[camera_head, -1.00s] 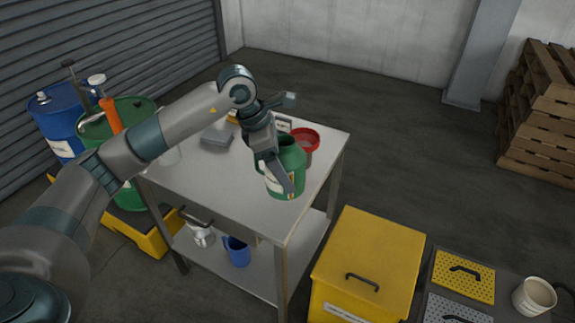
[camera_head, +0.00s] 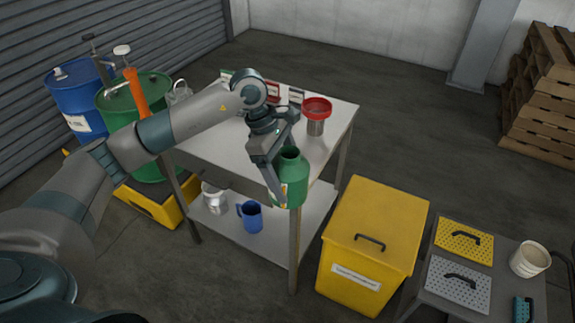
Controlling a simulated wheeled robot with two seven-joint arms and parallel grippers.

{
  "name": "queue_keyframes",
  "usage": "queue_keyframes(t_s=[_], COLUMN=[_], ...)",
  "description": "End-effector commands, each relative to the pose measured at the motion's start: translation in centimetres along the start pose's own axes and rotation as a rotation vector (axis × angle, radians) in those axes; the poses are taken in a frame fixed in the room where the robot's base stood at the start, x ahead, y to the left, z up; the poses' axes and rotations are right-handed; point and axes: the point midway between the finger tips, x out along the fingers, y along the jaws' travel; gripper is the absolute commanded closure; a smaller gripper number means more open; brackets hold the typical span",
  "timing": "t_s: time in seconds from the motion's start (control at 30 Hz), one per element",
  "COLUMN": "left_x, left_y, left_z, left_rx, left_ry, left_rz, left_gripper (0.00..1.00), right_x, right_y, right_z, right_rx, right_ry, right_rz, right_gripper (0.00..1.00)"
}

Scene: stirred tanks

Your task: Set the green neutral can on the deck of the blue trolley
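My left gripper (camera_head: 280,180) is shut on the green can (camera_head: 292,183), with one finger along its left side; the other finger is mostly hidden. The can is roughly upright, with a narrower neck at the top and a pale label partly hidden by the finger. It appears in front of the grey table's near corner; its height above the floor is hard to tell. No blue trolley is in view. My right gripper is not in view.
The grey table (camera_head: 215,150) holds a red funnel on a metal cup (camera_head: 316,112). A blue jug (camera_head: 250,216) and a metal pot stand on its lower shelf. A yellow bin (camera_head: 372,240) and a side table with perforated plates stand right. Blue and green drums stand left.

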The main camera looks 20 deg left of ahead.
Motion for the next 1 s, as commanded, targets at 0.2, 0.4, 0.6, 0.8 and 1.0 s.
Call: queue_keyframes(t_s=[0.2, 0.4, 0.6, 0.8, 1.0], left_x=[1.9, 4.7, 7.5, 9.6, 10.5], left_y=[-1.9, -5.0, -8.8, -12.4, -14.3], left_z=[0.0, -0.2, -0.6, -1.4, -1.9], left_rx=[0.201, 0.516, 0.895, 1.239, 1.439], left_ry=[0.002, 0.002, -0.001, -0.007, -0.016], left_rz=[-0.079, -0.203, -0.351, -0.491, -0.575], left_gripper=[0.72, 0.72, 0.72, 0.72, 0.72], right_x=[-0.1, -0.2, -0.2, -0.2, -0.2], right_y=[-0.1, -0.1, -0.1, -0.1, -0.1], right_z=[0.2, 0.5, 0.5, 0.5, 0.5], right_rx=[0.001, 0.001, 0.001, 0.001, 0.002], right_ry=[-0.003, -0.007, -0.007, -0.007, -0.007], right_rz=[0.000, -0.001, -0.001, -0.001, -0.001], right_gripper=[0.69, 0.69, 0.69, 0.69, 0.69])
